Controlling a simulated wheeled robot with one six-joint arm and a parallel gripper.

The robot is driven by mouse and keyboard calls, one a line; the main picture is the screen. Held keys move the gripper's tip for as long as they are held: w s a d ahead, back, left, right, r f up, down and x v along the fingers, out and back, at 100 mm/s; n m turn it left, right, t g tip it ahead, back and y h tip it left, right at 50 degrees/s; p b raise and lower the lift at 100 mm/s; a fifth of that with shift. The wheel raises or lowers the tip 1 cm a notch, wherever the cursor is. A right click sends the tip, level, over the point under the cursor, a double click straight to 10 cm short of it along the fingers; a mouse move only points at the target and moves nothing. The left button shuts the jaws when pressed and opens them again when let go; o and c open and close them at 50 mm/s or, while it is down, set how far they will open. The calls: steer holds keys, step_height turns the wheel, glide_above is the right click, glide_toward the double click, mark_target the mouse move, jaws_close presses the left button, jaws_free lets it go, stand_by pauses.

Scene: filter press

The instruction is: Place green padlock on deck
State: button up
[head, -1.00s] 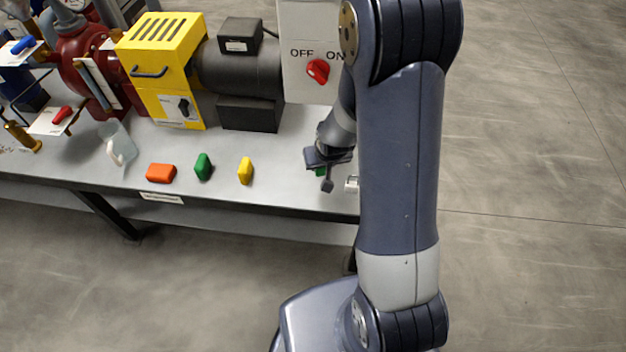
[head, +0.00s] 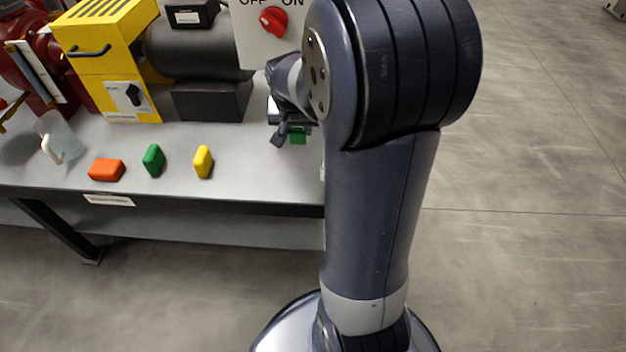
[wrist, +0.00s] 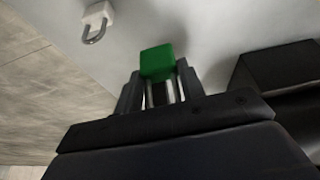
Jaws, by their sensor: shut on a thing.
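My gripper (head: 284,130) is shut on the green padlock (head: 298,136) at the right part of the grey deck (head: 240,180). In the wrist view, the green padlock (wrist: 158,62) has its body beyond the fingertips and its silver shackle between the fingers (wrist: 160,92). It appears over the deck (wrist: 215,40); I cannot tell whether it touches the surface. My arm hides the deck's right end in the head view.
A white padlock (wrist: 97,18) lies near the deck edge. Orange (head: 106,170), green (head: 153,160) and yellow (head: 203,162) blocks stand along the front. A dark motor (head: 198,60) and the OFF/ON switch panel (head: 265,25) stand behind. Bare deck lies between the yellow block and my gripper.

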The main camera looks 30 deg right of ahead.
steer(key=shift+s+d+f, duration=0.15)
steer(key=shift+d, duration=0.1)
step_height(320, 180, down, 10)
steer(key=b, duration=0.3)
steer(key=shift+r, duration=0.2)
steer(key=shift+f+b, duration=0.1)
steer(key=shift+b, duration=0.25)
steer(key=o, duration=1)
steer(key=shift+r, duration=0.2)
steer(key=p+v, duration=0.3)
steer(key=v, duration=0.8)
steer(key=shift+s+a+r+p, duration=0.1)
steer(key=shift+a+r+p, duration=0.05)
steer(key=shift+r+p, duration=0.2)
